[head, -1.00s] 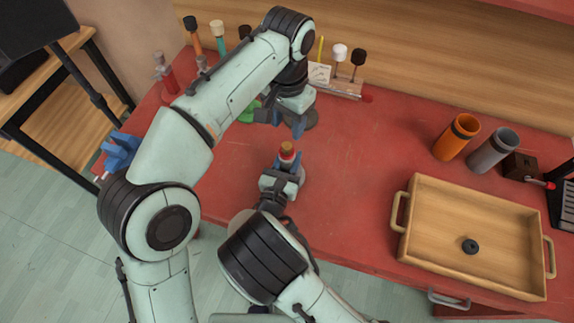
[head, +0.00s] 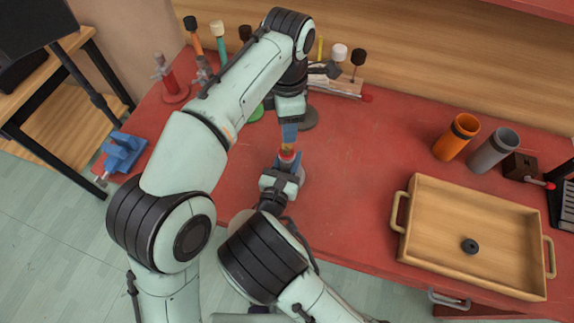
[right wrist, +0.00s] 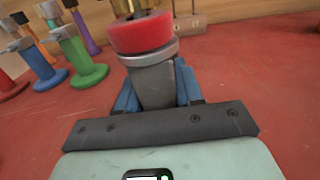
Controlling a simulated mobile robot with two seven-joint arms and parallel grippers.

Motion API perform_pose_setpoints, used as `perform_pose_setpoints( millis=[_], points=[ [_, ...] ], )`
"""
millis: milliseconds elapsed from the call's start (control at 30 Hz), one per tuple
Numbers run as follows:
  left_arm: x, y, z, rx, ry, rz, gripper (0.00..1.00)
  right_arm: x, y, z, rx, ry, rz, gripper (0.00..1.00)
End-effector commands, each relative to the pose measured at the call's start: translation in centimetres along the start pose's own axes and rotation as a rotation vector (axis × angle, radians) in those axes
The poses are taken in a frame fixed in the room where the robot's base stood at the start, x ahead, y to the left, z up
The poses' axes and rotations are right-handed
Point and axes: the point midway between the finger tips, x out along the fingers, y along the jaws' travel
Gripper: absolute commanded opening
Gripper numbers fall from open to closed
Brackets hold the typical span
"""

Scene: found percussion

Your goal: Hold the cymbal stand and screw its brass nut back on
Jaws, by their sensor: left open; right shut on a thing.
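The cymbal stand is upright, with its round base (head: 299,172) partly hidden by my right gripper (head: 282,176). The right gripper is shut on the stand's grey post; the post (right wrist: 153,84) shows between its blue fingers in the right wrist view. A red washer (head: 287,156) sits on top of the post, large in the right wrist view (right wrist: 141,33). The brass nut (head: 287,148) shows just above the washer; its threading is too small to tell. My left gripper (head: 289,138) is open, pointing down, its blue fingertips at the nut; whether they touch it is unclear.
A wooden tray (head: 405,237) with a black knob (head: 470,246) lies at right. Orange (head: 452,140) and grey (head: 491,152) cups stand behind it. A blue vise (head: 122,152) is at left. Several coloured stands, including a red one (head: 172,90), line the back left. The red bench between is clear.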

Motion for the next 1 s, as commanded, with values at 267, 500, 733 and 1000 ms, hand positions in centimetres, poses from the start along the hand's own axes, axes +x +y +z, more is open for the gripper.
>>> perform_pose_setpoints(
  millis=[267, 500, 733, 1000],
  points=[
    [-0.2, 0.0, 0.0, -0.522, -0.006, 0.005, 0.48, 0.0, 0.0, 0.0, 0.0, 0.0, 0.0, 0.0],
    [-0.3, 0.0, 0.0, -0.697, -0.008, 0.005, 0.48, 0.0, 0.0, 0.0, 0.0, 0.0, 0.0, 0.0],
    [-0.3, 0.0, 0.0, -0.707, -0.008, 0.005, 0.48, 0.0, 0.0, 0.0, 0.0, 0.0, 0.0, 0.0],
    [0.8, 0.0, -0.1, -0.705, -0.006, 0.004, 0.48, 0.0, 0.0, 0.0, 0.0, 0.0, 0.0, 0.0]
  ],
)
